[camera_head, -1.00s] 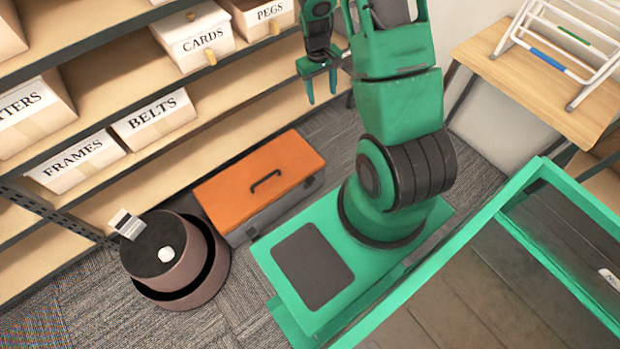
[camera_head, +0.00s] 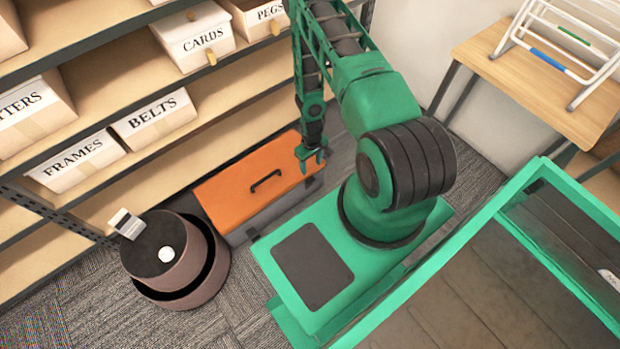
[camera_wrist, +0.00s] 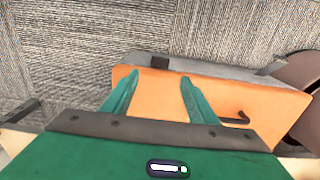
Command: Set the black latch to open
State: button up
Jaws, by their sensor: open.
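The black latch (camera_wrist: 159,63) is a small dark block on the grey long side of an orange-lidded toolbox (camera_wrist: 150,92) in the wrist view. A second, greyer latch (camera_wrist: 272,67) sits farther right on that side. The toolbox also shows in the head view (camera_head: 235,190), on the floor with its lid down. My gripper (camera_wrist: 160,76) is open and empty, its fingertips over the lid on either side of the black latch in the picture; contact cannot be told. In the head view my gripper (camera_head: 312,164) is at the toolbox's right end.
A dark handle (camera_head: 266,181) stands on the lid. A round brown stool-like object (camera_head: 190,262) with small items on top is close to the toolbox's left end. Shelving (camera_head: 100,185) with labelled boxes runs behind. A wooden table (camera_head: 520,75) holds a white rack at right.

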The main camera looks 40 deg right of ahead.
aim_at(311, 180)
notch_tip(311, 180, down, 11)
jog(key=shift+r, duration=0.15)
dwell(0.4)
grip_shut()
